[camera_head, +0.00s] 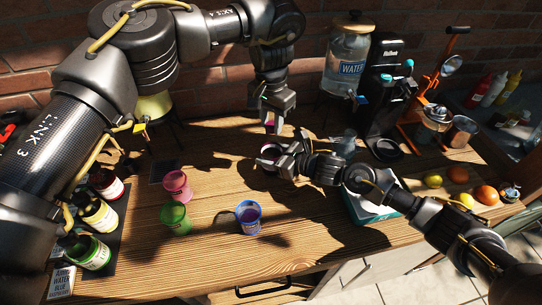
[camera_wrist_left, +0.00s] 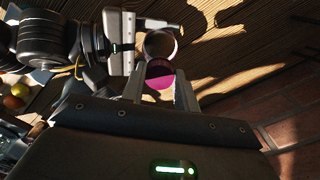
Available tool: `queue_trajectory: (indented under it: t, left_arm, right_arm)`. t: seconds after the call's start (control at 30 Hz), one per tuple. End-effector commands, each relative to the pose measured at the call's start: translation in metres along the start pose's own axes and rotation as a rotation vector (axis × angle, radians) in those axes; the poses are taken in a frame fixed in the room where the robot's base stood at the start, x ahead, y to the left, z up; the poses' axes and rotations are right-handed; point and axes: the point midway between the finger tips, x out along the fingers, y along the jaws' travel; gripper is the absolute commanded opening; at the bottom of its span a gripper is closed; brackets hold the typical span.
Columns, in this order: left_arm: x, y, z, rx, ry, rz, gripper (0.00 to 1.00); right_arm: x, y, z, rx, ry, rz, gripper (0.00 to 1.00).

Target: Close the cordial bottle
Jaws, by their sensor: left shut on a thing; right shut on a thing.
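My left gripper (camera_head: 272,122) is shut on a magenta piece, probably the cap (camera_wrist_left: 159,74), above the table. In the left wrist view the cap sits between my left fingertips (camera_wrist_left: 160,88). My right gripper (camera_head: 271,160) comes in from the right, below it, and is shut on a round vessel (camera_head: 270,151), probably the cordial bottle. In the left wrist view the vessel's round rim (camera_wrist_left: 160,45) shows just beyond the cap, with my right gripper (camera_wrist_left: 145,40) beside it. I cannot tell whether cap and rim touch. My right gripper hides much of the vessel.
Pink (camera_head: 177,185), green (camera_head: 175,217) and blue (camera_head: 249,217) cups stand on the wooden table. Several bottles (camera_head: 97,214) stand at the left. A water dispenser (camera_head: 348,58), a black machine (camera_head: 388,95) and fruit (camera_head: 458,174) are at the right. The front middle is clear.

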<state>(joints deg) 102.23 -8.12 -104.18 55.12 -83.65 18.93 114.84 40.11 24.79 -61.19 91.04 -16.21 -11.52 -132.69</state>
Motion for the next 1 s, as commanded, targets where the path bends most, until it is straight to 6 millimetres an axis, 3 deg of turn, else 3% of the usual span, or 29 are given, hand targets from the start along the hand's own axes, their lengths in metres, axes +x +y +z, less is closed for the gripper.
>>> queue_trajectory:
  t: [1.0]
  left_arm:
    - [0.0007,-0.0040,-0.0073,2.580,-0.011,0.006,0.03]
  right_arm:
    - [0.0000,0.0004,0.0017,-0.001,-0.003,0.001,0.00]
